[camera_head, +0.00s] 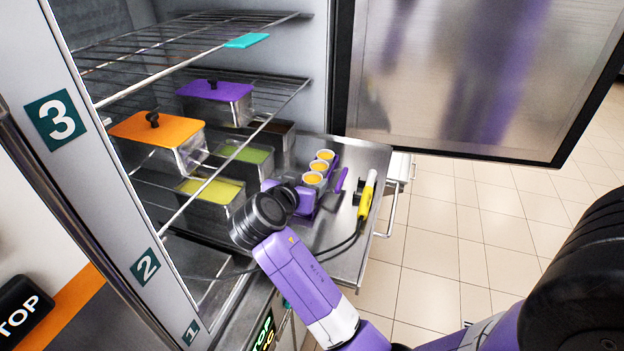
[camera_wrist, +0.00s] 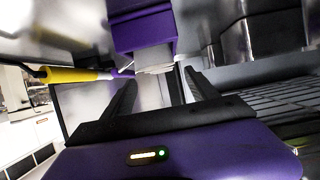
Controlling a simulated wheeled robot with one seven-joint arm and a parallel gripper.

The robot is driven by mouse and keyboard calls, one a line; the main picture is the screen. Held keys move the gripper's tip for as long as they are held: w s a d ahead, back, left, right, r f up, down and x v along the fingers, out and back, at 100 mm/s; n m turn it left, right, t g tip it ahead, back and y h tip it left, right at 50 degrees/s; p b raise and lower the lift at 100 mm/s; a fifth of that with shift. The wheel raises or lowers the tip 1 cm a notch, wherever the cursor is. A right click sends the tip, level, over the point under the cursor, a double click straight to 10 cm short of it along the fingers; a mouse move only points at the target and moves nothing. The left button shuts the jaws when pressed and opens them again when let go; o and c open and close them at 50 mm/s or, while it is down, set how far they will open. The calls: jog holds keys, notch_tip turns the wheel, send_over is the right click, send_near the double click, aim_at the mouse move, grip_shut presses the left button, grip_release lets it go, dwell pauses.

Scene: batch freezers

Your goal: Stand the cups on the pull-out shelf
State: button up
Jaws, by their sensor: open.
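Several small white cups with yellow-orange contents, the nearest being a cup (camera_head: 313,179), stand upright in a row in a purple holder (camera_head: 334,161) on the steel pull-out shelf (camera_head: 361,152). My gripper (camera_wrist: 161,76) is open in the wrist view. Its dark fingers point toward a purple block (camera_wrist: 142,28) with a pale rounded part (camera_wrist: 155,59) below it, perhaps a cup. I see no hold on it. In the head view my purple wrist is at the near end of the cup row and hides part of it; the fingertips are not clear there.
A yellow-handled tool (camera_head: 366,196) with a black cable and a purple-handled spatula (camera_head: 341,181) lie right of the cups. Lidded pans, one orange (camera_head: 158,128) and one purple (camera_head: 214,90), stand on wire racks to the left. An open door (camera_head: 470,80) stands behind.

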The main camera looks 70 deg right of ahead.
jog(key=shift+v, duration=2.25)
